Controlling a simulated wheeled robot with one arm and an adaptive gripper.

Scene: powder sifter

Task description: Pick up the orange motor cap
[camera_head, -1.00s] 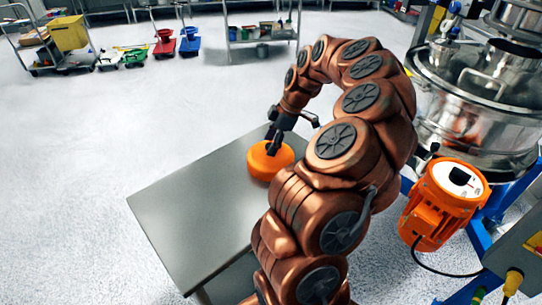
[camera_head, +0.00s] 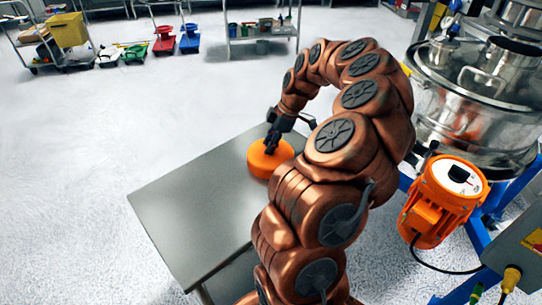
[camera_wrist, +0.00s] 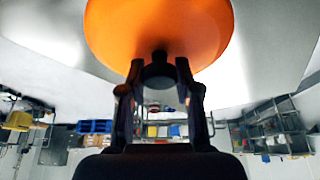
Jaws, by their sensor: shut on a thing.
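The orange motor cap (camera_head: 262,166) is a round, shallow orange disc at the far right part of the grey metal table (camera_head: 185,205). My gripper (camera_head: 272,140) reaches down onto the cap from above and is shut on it. In the wrist view the cap (camera_wrist: 160,28) fills the top middle, and the two fingers of my gripper (camera_wrist: 160,70) close around a dark piece at its near edge. I cannot tell whether the cap touches the table or is just clear of it.
An orange motor (camera_head: 440,205) with an exposed white top stands at the right, beside a steel sifter (camera_head: 480,115) on a blue frame. A control box with a yellow connector is at lower right. Carts stand far back. The table's left part is bare.

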